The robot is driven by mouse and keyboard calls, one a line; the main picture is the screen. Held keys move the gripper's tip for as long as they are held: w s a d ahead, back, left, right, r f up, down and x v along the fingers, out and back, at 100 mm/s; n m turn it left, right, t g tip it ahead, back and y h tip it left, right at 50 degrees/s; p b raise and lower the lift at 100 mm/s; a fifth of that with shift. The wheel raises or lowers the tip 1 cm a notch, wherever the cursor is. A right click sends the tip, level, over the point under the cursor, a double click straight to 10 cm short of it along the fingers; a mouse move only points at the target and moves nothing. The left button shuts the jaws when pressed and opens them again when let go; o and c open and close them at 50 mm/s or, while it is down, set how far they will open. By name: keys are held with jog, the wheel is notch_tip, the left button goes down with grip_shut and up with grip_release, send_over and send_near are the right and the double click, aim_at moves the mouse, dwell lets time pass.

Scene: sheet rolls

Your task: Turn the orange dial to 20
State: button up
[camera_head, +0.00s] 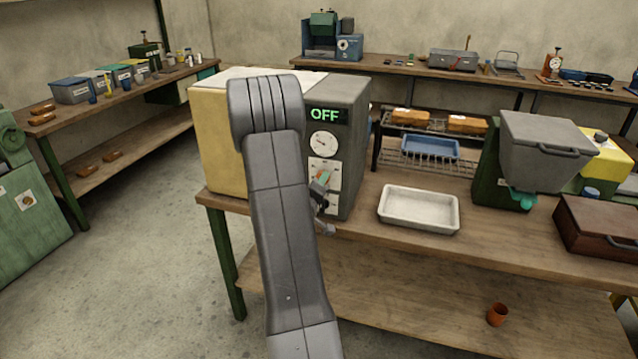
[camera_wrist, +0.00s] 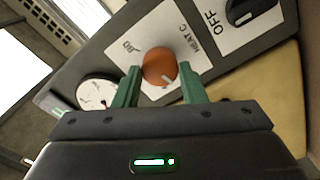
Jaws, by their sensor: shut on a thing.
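The orange dial (camera_wrist: 158,66) sits on a white plate marked "HEAT C" on the front panel of a machine. My gripper (camera_wrist: 160,73) has its green fingers on either side of the dial, shut on it. A white pointer mark shows on the dial's lower edge in the wrist view. The numbers around the dial are too hidden or small to read.
A round white gauge (camera_head: 322,144) is above the dial. A black switch (camera_wrist: 243,12) beside an "OFF" label is on the same panel. A white tray (camera_head: 418,224) stands right of the machine on the wooden bench. A grey hopper (camera_head: 541,146) is farther right.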

jog(key=shift+n+p, duration=0.45)
jog(key=shift+n, duration=1.45)
jog(key=o, duration=1)
jog(key=shift+s, duration=0.1)
jog(key=b+v, duration=0.2)
jog(key=v, duration=1.1)
jog(key=shift+s+a, duration=0.2)
jog(key=shift+s, duration=0.1)
jog(key=shift+w, duration=0.1)
